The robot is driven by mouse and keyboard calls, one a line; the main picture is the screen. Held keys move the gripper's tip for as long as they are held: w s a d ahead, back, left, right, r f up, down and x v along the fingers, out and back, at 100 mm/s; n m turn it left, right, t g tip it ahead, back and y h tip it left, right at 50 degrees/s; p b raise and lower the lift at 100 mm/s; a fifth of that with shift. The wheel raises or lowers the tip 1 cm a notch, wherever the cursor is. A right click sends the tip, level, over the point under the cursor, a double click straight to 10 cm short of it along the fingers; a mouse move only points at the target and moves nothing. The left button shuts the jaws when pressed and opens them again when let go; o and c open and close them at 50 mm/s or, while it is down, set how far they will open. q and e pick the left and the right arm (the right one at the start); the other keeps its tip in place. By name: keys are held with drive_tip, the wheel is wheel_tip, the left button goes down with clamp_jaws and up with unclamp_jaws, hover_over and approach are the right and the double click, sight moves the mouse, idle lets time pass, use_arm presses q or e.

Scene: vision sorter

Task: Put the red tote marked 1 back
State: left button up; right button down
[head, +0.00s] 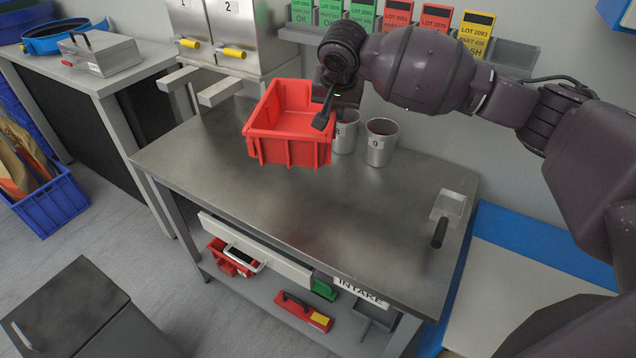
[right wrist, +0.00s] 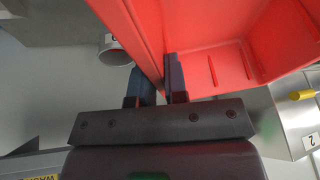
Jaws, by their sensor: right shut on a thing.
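The red tote (head: 290,152) is open-topped and looks empty, held roughly level over the back of the steel table (head: 200,160). It appears to be above the tabletop, though the gap is hard to judge. No number shows on its visible sides. My right gripper (head: 323,115) is shut on the tote's right wall. In the right wrist view, the fingers (right wrist: 160,84) straddle the red wall (right wrist: 138,25). My left gripper is not in view.
Metal cups (head: 381,143) (head: 345,138) stand right of the tote. Steel dispensers with yellow handles (head: 232,53) stand behind left, with grey ledges (head: 220,91) jutting forward. A small metal holder (head: 448,205) sits at the table's right. The front middle is clear. A partly open drawer (head: 255,250) is below.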

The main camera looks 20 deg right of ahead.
wheel_tip(320, 180, down, 18)
drive_tip(key=b, duration=0.2)
drive_tip(key=shift+f+b, duration=0.15)
drive_tip(key=shift+b, duration=0.2)
drive_tip(key=c, duration=1.1)
unclamp_jaws()
drive_tip(key=shift+c, duration=0.2)
